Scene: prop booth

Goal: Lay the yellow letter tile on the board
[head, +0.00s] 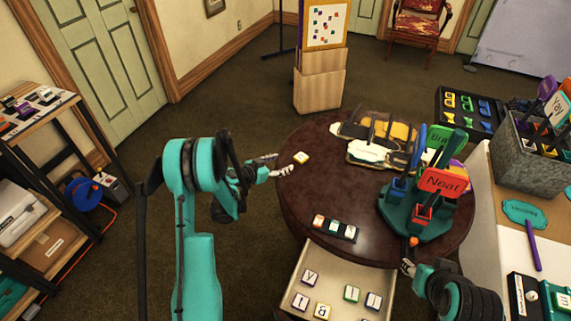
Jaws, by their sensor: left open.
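A small white tile with yellow sides (301,157) lies on the left part of the round dark wood table (300,200). My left gripper (285,164) reaches in from the left at the table's edge. Its fingers are apart, and the tile is just beyond the fingertips, outside them. A small dark board (341,237) holding a few letter tiles lies near the table's front edge. My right gripper (408,266) is low at the table's front right edge, and its finger opening is too small to tell.
A teal stand (415,222) with coloured signs, including a red one (441,183), stands on the table's right side. Masks or props (375,155) lie at the back. A pale drawer (327,276) with several letter tiles is below the front edge. The table's middle is clear.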

